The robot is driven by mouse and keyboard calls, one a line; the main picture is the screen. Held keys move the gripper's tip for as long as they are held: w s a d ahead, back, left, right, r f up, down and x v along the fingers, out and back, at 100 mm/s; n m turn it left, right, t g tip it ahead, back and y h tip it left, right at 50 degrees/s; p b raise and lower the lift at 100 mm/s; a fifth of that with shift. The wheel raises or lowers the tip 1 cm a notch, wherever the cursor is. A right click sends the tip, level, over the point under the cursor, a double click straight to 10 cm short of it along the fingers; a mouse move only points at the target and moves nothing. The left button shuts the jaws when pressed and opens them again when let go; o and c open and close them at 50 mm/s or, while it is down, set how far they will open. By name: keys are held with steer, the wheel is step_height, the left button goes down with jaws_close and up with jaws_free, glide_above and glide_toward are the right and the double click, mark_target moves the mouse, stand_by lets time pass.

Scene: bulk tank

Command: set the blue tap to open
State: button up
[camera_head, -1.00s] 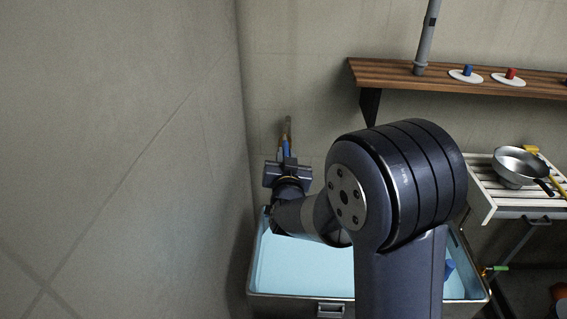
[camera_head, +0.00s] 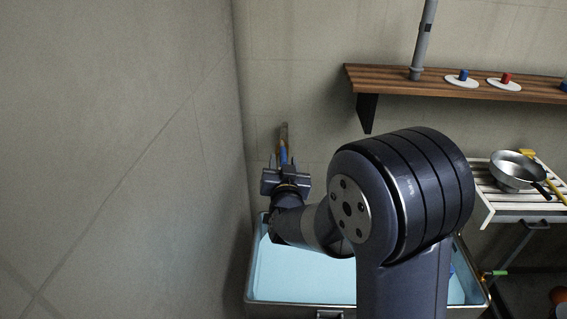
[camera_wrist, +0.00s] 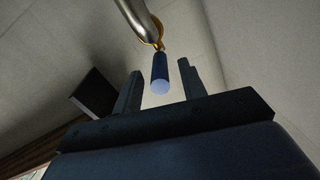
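The blue tap handle (camera_wrist: 160,73) is a short cylinder with a pale end, hanging from a brass-coloured ring on a curved metal spout in the wrist view. In the head view the blue handle (camera_head: 283,152) shows low on the wall above the tank. My gripper (camera_wrist: 160,67) is open, with one finger on each side of the handle and a visible gap on both sides. How deep the handle sits between the fingers I cannot tell. In the head view my gripper (camera_head: 285,166) is just below the handle, its fingers small and partly hidden.
The tank (camera_head: 254,299), filled with light blue liquid, lies below my arm. A plain wall stands close on the left. A wooden shelf (camera_head: 400,80) holds blue (camera_head: 463,75) and red (camera_head: 506,78) knobs on white discs. A slatted rack with a pan (camera_head: 512,172) stands right.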

steer(key=s+b, duration=0.1)
steer(key=s, duration=0.9)
steer(key=shift+d, duration=0.4)
steer(key=w, duration=0.3)
steer(key=w+p, duration=0.1)
steer(key=w, duration=0.6)
steer(key=shift+w+a, duration=0.35)
steer(key=shift+w, duration=0.05)
steer(key=shift+a+r+p, duration=0.15)
steer(key=shift+a+p, duration=0.05)
steer(key=shift+p, duration=0.5)
steer(key=shift+a+m+h+p, duration=0.2)
steer(key=shift+m+h+p, duration=0.1)
steer(key=shift+h+p, duration=0.1)
steer(key=shift+d+f+b, duration=0.15)
steer(key=shift+f+b, duration=0.1)
steer(key=shift+b, duration=0.15)
